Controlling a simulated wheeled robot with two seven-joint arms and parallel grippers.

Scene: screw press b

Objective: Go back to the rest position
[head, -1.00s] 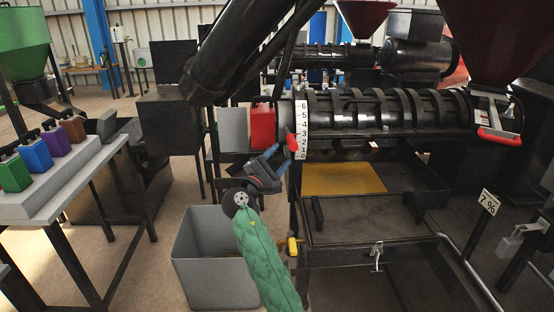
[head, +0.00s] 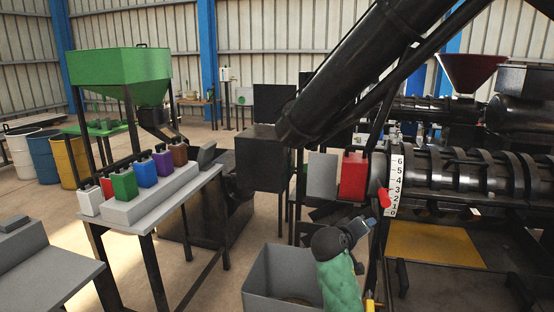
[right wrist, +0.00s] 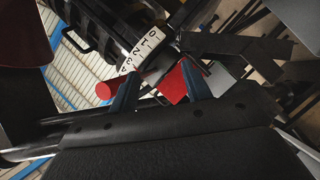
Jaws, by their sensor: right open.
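My right arm comes up from the bottom of the head view in a green sleeve. Its gripper (head: 368,224) is beside the press, just below the red pointer (head: 384,198) of the white number scale (head: 396,185). In the right wrist view the two blue fingers (right wrist: 160,72) are spread apart with nothing held between them. The red pointer (right wrist: 104,91) and the scale (right wrist: 141,48) lie beyond the fingertips there, and look apart from them. My left gripper is not in view.
The black screw press (head: 455,177) fills the right side. A grey bin (head: 268,290) stands on the floor beside my right arm. A bench (head: 150,205) with several coloured containers stands left, near a green hopper (head: 120,68). Open floor lies between bench and bin.

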